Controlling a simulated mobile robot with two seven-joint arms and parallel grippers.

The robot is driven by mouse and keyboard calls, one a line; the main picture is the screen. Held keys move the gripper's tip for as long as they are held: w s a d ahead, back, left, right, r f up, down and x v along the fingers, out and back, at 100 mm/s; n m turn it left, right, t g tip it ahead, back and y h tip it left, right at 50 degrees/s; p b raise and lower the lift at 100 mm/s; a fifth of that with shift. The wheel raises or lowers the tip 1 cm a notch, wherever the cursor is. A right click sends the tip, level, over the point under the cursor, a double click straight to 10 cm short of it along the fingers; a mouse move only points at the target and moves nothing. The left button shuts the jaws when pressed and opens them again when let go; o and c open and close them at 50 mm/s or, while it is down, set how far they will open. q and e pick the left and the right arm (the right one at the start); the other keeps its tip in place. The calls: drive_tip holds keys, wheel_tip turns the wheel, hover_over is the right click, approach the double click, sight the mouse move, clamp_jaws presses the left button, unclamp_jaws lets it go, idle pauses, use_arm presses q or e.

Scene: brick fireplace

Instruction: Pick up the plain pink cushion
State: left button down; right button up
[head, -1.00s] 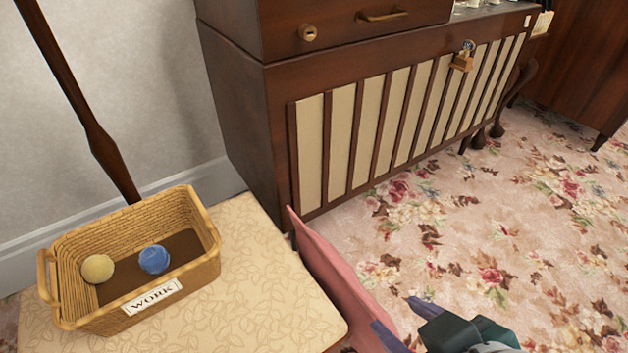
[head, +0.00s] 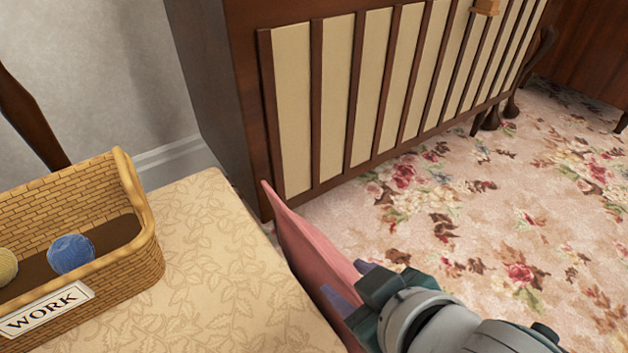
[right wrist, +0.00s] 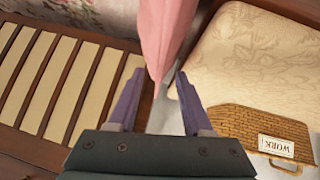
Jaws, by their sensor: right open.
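The plain pink cushion (head: 310,250) stands on edge beside the patterned cream tabletop, its pointed corner up. In the right wrist view the cushion (right wrist: 165,32) shows its narrow edge, with its corner reaching down between the finger tips. My right gripper (head: 352,284) is at the cushion's right side in the head view. In the right wrist view the gripper (right wrist: 158,82) is open, one purple finger on each side of the cushion's corner. I cannot tell whether either finger touches it. The cushion's lower part is hidden by the gripper and the table edge. My left gripper is out of view.
A wicker basket (head: 150,245) labelled WORK, with a blue ball (head: 71,254) and a yellow ball, stands on the cream tabletop (head: 215,255). A dark wood cabinet (head: 262,110) with cream slats stands behind. Floral carpet (head: 450,225) is open at the right.

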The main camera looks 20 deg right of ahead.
sight(341, 276)
drive_tip(key=b+x, duration=0.2)
drive_tip(key=x, duration=0.1)
drive_tip(key=shift+w+f, duration=0.15)
drive_tip(key=shift+f, duration=0.05)
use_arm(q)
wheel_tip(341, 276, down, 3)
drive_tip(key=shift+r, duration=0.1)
use_arm(e)
clamp_jaws()
drive_tip(key=shift+r, duration=0.15)
idle(0.8)
